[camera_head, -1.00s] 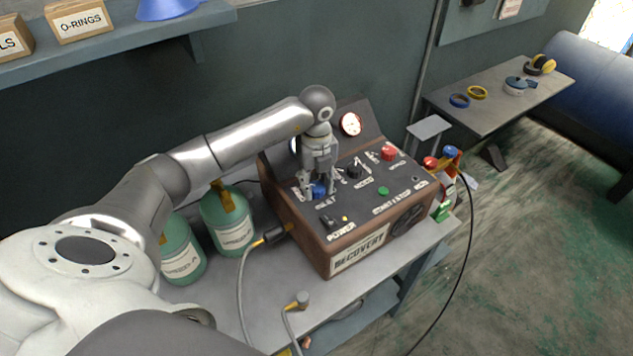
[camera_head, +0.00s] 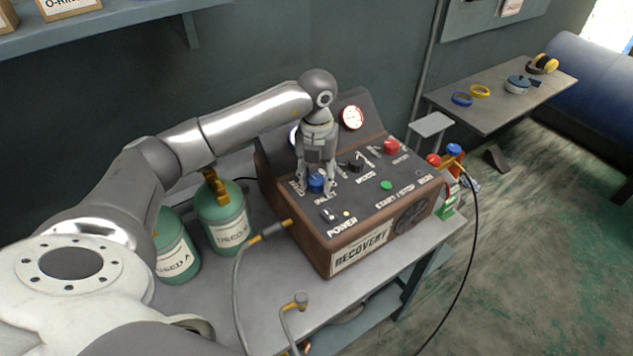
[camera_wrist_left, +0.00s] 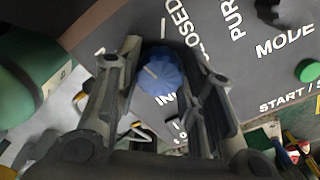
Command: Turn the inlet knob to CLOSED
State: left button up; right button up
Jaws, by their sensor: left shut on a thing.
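The blue inlet knob (camera_head: 316,183) sits at the left of the top panel of the recovery machine (camera_head: 362,250). My left gripper (camera_head: 316,188) points down over it, with a finger on either side, shut on the knob. In the left wrist view the knob (camera_wrist_left: 160,72) lies between the two fingers of the left gripper (camera_wrist_left: 168,75), and a pale pointer line shows on its face. The word CLOSED is partly visible above it and the INLET label is partly hidden. My right gripper is not in view.
A black mode knob (camera_head: 356,163), a red knob (camera_head: 391,146) and a green start/stop button (camera_head: 386,185) share the panel. Green cylinders (camera_head: 226,222) stand left of the machine. A grey hose (camera_head: 240,290) runs along the bench front. A side table (camera_head: 500,100) stands back right.

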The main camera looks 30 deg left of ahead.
aim_at(317, 179)
pick_arm(q)
jog(key=m+b, duration=0.4)
jog(key=m, duration=0.2)
jog(key=shift+f+m, duration=0.1)
jog(key=shift+m, duration=0.2)
jog(key=m+b, duration=0.2)
jog(key=m, duration=0.2)
jog(key=shift+d+m, duration=0.1)
jog(key=shift+m, duration=0.2)
jog(key=o, duration=1)
jog(key=shift+r, duration=0.2)
notch_tip(317, 179, up, 12)
jog(key=shift+f, duration=0.1)
dwell(0.4)
